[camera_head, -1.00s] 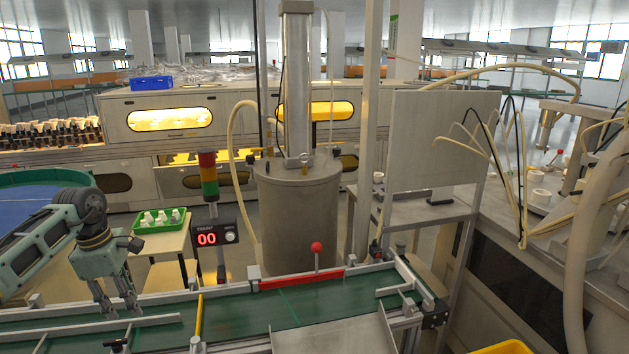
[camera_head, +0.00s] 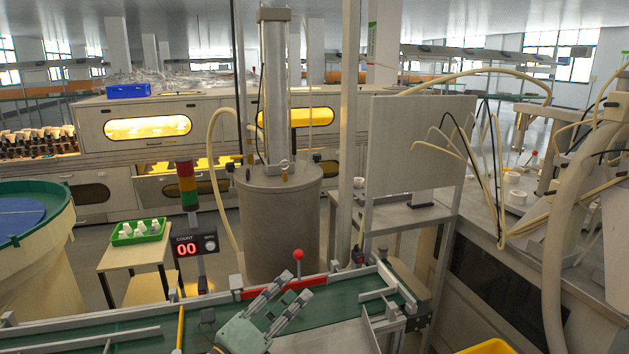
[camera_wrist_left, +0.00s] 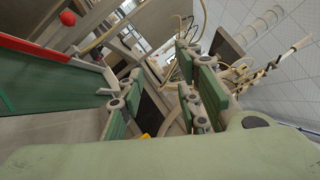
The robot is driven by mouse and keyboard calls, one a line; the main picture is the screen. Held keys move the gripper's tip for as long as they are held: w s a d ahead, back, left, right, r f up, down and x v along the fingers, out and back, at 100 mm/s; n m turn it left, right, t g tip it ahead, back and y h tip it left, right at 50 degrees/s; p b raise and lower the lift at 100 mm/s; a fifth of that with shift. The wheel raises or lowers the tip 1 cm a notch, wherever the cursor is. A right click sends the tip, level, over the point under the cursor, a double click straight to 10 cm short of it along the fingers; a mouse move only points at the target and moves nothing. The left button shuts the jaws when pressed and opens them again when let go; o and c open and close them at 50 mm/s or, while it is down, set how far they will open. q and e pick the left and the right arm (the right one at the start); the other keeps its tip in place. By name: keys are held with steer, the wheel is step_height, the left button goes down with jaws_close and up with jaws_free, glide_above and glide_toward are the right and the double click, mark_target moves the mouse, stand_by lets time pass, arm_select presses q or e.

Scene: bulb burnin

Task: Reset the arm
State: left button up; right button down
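My left gripper (camera_head: 298,285) is at the bottom middle of the head view, over the near part of the green conveyor belt (camera_head: 215,322). Its two fingers point up and to the right and stand apart. Nothing shows between them. In the left wrist view the green-padded fingers (camera_wrist_left: 160,100) are also apart and empty, with the belt (camera_wrist_left: 50,85) at the left. The rest of my left arm is out of the head view, and my right gripper is not in view.
A lever with a red ball (camera_head: 298,255) stands behind the fingers, beside the belt's red rail (camera_head: 250,292). A metal tank (camera_head: 280,225) stands behind. A counter (camera_head: 196,245) reads 00. A green tray (camera_head: 138,232) of white parts sits on a side table at left.

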arm_select(q)
steer(key=s+a+f+n+g+y, duration=0.1)
steer(key=s+a+f+n+y, duration=0.5)
steer(key=n, duration=0.4)
steer(key=s+a+f+n+g+y, duration=0.1)
steer(key=s+a+f+n+y, duration=0.2)
steer(key=a+f+n+y, duration=0.6)
steer(key=s+f+n+g+h, duration=0.1)
steer(key=s+f+n+g, duration=0.25)
steer(key=s, duration=0.55)
steer(key=s+f+n+g+h, duration=0.1)
steer(key=s+f+n+g, duration=0.25)
steer(key=s, duration=0.55)
steer(key=s+f+n+g+h, duration=0.1)
steer(key=s+f+n+g, duration=0.25)
steer(key=s, duration=0.55)
step_height(320, 180, down, 23)
steer(key=g+p, duration=0.1)
steer(key=s+a+f+g+p, duration=0.1)
steer(key=s+a+f, duration=0.2)
steer(key=s+f, duration=1.3)
steer(key=shift+s+f+g, duration=0.35)
steer(key=shift+s+f, duration=0.05)
steer(key=shift+s, duration=0.85)
steer(key=shift+m, duration=0.25)
